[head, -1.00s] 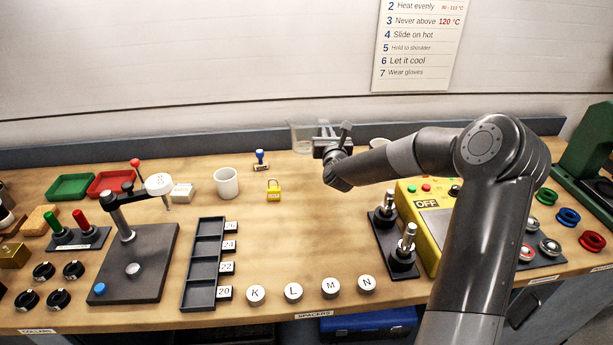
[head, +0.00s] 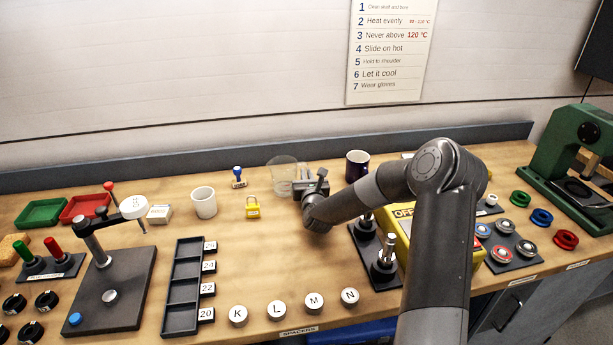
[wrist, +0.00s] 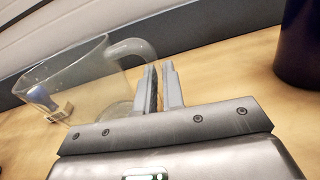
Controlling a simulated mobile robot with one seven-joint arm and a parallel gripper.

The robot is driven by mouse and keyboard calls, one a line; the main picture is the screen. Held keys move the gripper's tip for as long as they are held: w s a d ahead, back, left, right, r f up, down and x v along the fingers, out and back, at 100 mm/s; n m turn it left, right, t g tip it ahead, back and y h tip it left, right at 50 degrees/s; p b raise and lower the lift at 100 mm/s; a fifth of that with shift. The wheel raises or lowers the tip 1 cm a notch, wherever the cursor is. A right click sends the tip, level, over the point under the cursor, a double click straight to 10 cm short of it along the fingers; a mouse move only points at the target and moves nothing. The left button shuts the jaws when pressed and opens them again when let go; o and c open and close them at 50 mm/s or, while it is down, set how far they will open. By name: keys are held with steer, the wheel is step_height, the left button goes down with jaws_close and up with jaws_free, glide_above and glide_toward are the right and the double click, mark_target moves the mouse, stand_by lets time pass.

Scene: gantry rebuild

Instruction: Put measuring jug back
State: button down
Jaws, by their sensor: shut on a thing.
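The clear measuring jug (head: 281,176) is at the back middle of the bench, left of my gripper (head: 305,173). In the wrist view the jug (wrist: 72,86) shows at left, its handle curving toward the fingers of my gripper (wrist: 160,88). The fingers are close together at the handle, shut on it. The jug is near upright in the head view. Whether its base touches the bench is hard to tell.
A dark mug (head: 357,166) stands just right of my gripper. A stamp (head: 238,178), a yellow padlock (head: 252,207) and a white mug (head: 204,202) stand left of the jug. The yellow heater (head: 402,226) is at right. Bare bench lies in front of the jug.

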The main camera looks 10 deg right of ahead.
steer(key=shift+f, duration=0.1)
steer(key=c, duration=1.5)
jaws_free()
steer(key=shift+c, duration=0.2)
